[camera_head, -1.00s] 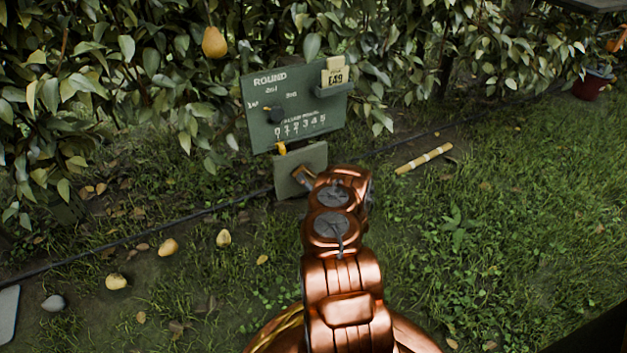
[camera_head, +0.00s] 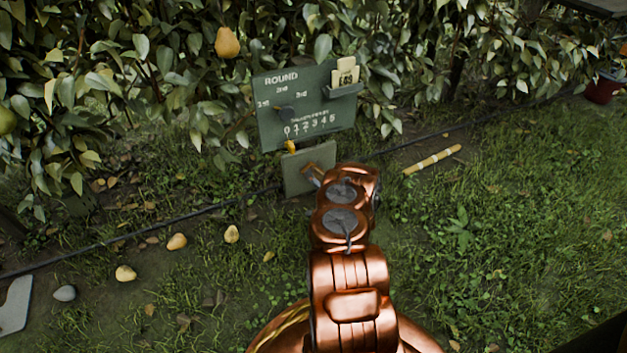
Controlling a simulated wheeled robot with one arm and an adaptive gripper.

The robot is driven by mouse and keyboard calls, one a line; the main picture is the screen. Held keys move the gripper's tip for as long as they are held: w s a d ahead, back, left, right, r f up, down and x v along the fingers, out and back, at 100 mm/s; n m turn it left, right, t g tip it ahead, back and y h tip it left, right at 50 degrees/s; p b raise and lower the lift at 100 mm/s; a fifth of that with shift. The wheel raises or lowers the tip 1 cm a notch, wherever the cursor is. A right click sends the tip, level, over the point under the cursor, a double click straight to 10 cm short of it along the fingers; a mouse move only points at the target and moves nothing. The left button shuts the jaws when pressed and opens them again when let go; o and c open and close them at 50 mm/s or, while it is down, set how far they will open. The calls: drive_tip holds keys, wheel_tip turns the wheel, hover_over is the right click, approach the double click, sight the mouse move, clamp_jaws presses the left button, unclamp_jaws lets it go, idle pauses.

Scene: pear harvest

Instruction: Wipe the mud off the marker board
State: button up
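The green marker board (camera_head: 340,112) stands upright at the hedge's foot, slightly tilted in the picture. It has "ROUND" lettering, a dark knob (camera_head: 285,112), a row of numbers and a yellow peg (camera_head: 291,146) at its lower edge. I cannot make out clear mud on it. A smaller plain grey-green panel (camera_head: 297,180) stands below it. My copper arm reaches up from the bottom centre. My gripper (camera_head: 312,174) is at the arm's far end, in front of the small panel and below the board. Its fingers are mostly hidden, so its opening and any held thing cannot be told.
Number cards (camera_head: 347,76) sit in a holder on the board's right. A yellow banded stick (camera_head: 432,159) lies on the grass at right. Several fallen pears (camera_head: 177,241) and a grey stone (camera_head: 64,293) lie at left. A dark cable (camera_head: 215,208) crosses the ground. Right-hand grass is open.

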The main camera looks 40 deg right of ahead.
drive_tip(key=shift+s+d, duration=0.25)
drive_tip(key=shift+d, duration=0.3)
drive_tip(key=shift+s+d, duration=0.2)
drive_tip(key=shift+d, duration=0.3)
drive_tip(key=shift+s+d, duration=0.2)
drive_tip(key=shift+d, duration=0.55)
drive_tip(key=shift+s+d, duration=0.2)
drive_tip(key=shift+d, duration=0.55)
drive_tip(key=shift+s+d+r, duration=0.1)
drive_tip(key=shift+d, duration=0.2)
drive_tip(key=shift+a+p, duration=0.15)
drive_tip(key=shift+p, duration=0.15)
drive_tip(key=shift+w+a+p, duration=0.25)
drive_tip(key=shift+a+p, duration=0.05)
drive_tip(key=shift+a, duration=0.65)
drive_tip(key=shift+w+a+p, duration=0.25)
drive_tip(key=shift+a+p, duration=0.05)
drive_tip(key=shift+a, duration=0.6)
drive_tip(key=shift+w+a, duration=0.25)
drive_tip(key=shift+a, duration=0.35)
drive_tip(key=shift+w+a, duration=0.3)
drive_tip(key=shift+a, duration=0.3)
drive_tip(key=shift+w+a, duration=0.25)
drive_tip(key=shift+a, duration=0.35)
drive_tip(key=shift+p, duration=0.35)
